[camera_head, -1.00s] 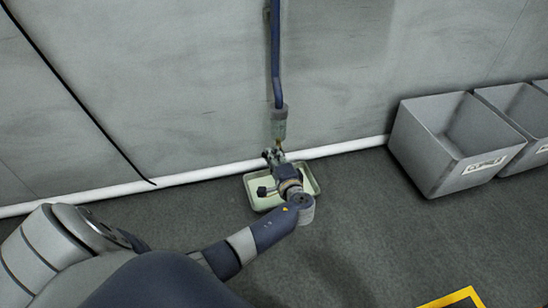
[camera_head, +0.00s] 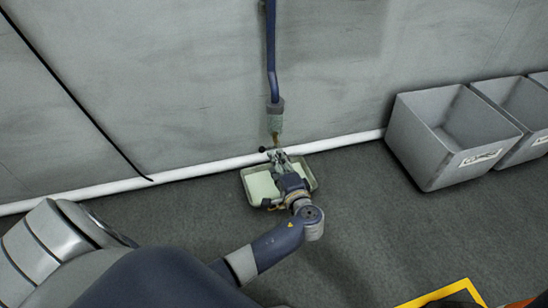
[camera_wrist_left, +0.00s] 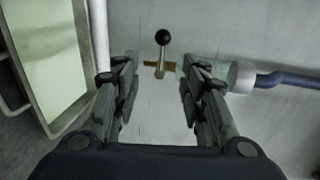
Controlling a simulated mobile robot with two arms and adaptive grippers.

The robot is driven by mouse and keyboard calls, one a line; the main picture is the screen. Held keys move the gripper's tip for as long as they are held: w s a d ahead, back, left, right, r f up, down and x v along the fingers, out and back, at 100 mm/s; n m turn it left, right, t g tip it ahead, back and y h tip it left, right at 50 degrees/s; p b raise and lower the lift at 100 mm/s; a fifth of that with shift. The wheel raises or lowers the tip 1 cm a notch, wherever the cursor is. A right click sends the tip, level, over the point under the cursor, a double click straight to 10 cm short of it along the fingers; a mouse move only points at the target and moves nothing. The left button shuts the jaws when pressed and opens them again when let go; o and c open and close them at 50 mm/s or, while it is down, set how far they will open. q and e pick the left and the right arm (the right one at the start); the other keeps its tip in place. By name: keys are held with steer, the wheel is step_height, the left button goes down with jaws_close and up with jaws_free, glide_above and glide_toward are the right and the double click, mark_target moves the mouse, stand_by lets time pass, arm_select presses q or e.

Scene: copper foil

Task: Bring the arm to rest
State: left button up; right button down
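My left arm comes in from the lower left in the head view. Its gripper (camera_head: 278,158) is over the pale green tray (camera_head: 247,185) near the wall. In the left wrist view the two fingers of the left gripper (camera_wrist_left: 160,92) stand apart with nothing between them. Beyond the fingertips is a small lever with a black ball (camera_wrist_left: 163,37) on a brass-coloured fitting (camera_wrist_left: 158,65). A greenish pipe end with a blue hose (camera_wrist_left: 275,79) is to its right. My right gripper does not show.
A grey wall (camera_head: 160,90) with a white pipe (camera_head: 100,193) along its foot is behind the gripper. Grey bins (camera_head: 425,150) stand on the floor at the right. Open floor lies between.

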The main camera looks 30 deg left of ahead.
arm_select(q)
steer(key=shift+s+d+r, duration=0.1)
steer(key=shift+s+d, duration=0.15)
steer(key=shift+d, duration=0.1)
stand_by(0.3)
